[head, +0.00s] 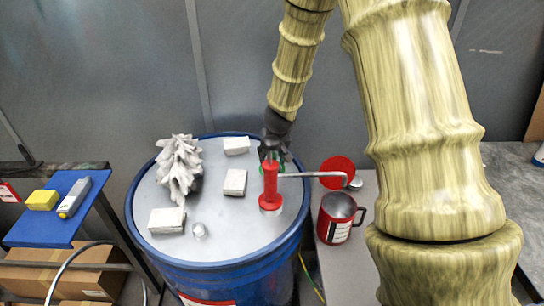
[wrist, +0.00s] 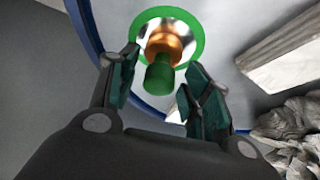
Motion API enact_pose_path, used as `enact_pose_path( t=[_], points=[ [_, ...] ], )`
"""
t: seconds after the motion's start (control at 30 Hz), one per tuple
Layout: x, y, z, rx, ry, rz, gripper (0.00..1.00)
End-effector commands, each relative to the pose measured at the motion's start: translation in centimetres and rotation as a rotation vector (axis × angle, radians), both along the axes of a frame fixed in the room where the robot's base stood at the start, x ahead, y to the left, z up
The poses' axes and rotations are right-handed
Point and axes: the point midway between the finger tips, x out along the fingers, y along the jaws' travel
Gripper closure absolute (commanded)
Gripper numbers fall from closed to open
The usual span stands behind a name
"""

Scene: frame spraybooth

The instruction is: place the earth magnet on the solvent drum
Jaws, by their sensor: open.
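The earth magnet (wrist: 166,46) shows in the wrist view as a green disc with a copper-coloured body and a green knob. It appears to stand on the grey lid of the blue solvent drum (head: 222,222), near its blue rim. In the head view only bits of green show around my gripper (head: 273,150), at the back right of the lid. In the wrist view my gripper (wrist: 162,68) is open, its fingers either side of the knob with gaps visible. The magnet's underside is hidden.
Several pale blocks (head: 235,182) and a grey crumpled piece (head: 180,168) also lie there. A red mug (head: 337,217) stands right of the drum, near a red disc (head: 337,172).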

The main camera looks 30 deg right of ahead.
Motion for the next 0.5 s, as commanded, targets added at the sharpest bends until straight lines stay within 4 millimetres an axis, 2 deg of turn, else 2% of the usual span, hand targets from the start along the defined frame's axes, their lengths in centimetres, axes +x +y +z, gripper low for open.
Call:
enact_pose_path(
  t=[0.17,0.5],
  points=[
    [-0.2,0.1,1.0,-0.003,-0.001,0.0,0.52],
    [-2.0,0.8,5.3,-0.004,-0.002,0.002,0.52]
  ],
)
